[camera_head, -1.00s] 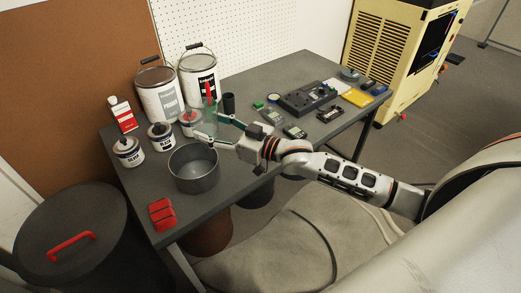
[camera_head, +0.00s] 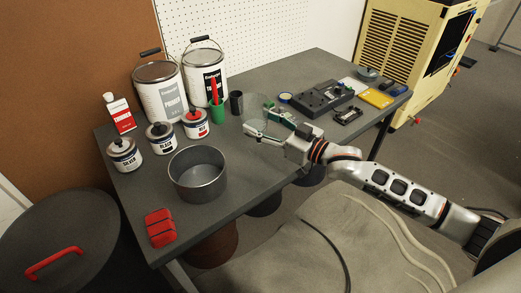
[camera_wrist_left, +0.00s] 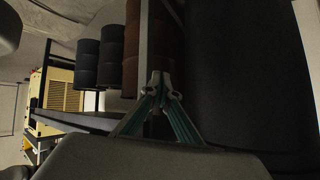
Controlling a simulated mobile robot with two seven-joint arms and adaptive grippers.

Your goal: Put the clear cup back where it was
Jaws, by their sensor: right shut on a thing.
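The clear cup (camera_head: 255,107) is faint and see-through in the head view, above the middle of the grey table (camera_head: 240,190). My right gripper (camera_head: 259,120) is shut on it, one finger on its near side. I cannot tell whether the cup's base touches the table. My left gripper (camera_wrist_left: 160,92) shows only in the left wrist view, with its teal fingers drawn together at the tips and nothing between them.
A dark cup (camera_head: 236,102) and a green cup with a red tool (camera_head: 217,111) stand left of the clear cup. A grey metal pot (camera_head: 198,175), paint cans (camera_head: 159,92) and small jars (camera_head: 195,124) are further left. Electronic parts (camera_head: 320,97) lie to the right.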

